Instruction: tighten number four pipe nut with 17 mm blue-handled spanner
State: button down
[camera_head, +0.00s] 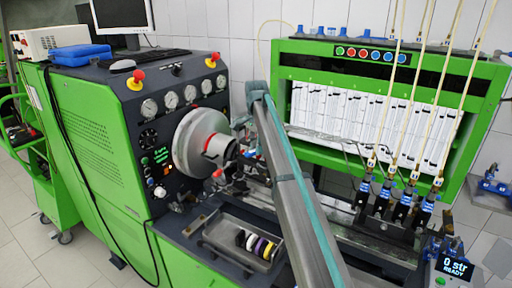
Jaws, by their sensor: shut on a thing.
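Several upright injectors with pale pipes and small white labels stand in a row at the right. The rightmost injector (424,212) has its label (437,183) above it; the numbers are too small to read, so I cannot tell which nut is number four. A metal tray (215,236) in front of the test bench holds several short pieces with white, black, yellow and purple colours. I cannot pick out the 17 mm blue-handled spanner.
The green bench cabinet (95,150) with gauges and a grey flywheel housing (190,140) fills the left. A green frame (490,95) with graduated tubes stands at the back right. My arm hides part of the bench middle.

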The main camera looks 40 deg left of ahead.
jog(key=shift+s, duration=0.15)
jog(key=shift+s+a, duration=0.25)
jog(key=shift+s, duration=0.6)
jog(key=shift+s+a, duration=0.2)
jog(key=shift+s, duration=0.65)
jog(key=shift+s+a, duration=0.25)
jog(key=shift+s, duration=0.6)
jog(key=shift+r+p, duration=0.1)
jog(key=shift+p, duration=0.2)
jog(key=s+r, duration=0.1)
jog(key=s+r+p, duration=0.1)
jog(key=r, duration=0.1)
jog(key=s+r, duration=0.1)
jog(key=r, duration=0.1)
jog(key=shift+a, duration=0.35)
jog(key=shift+f, duration=0.15)
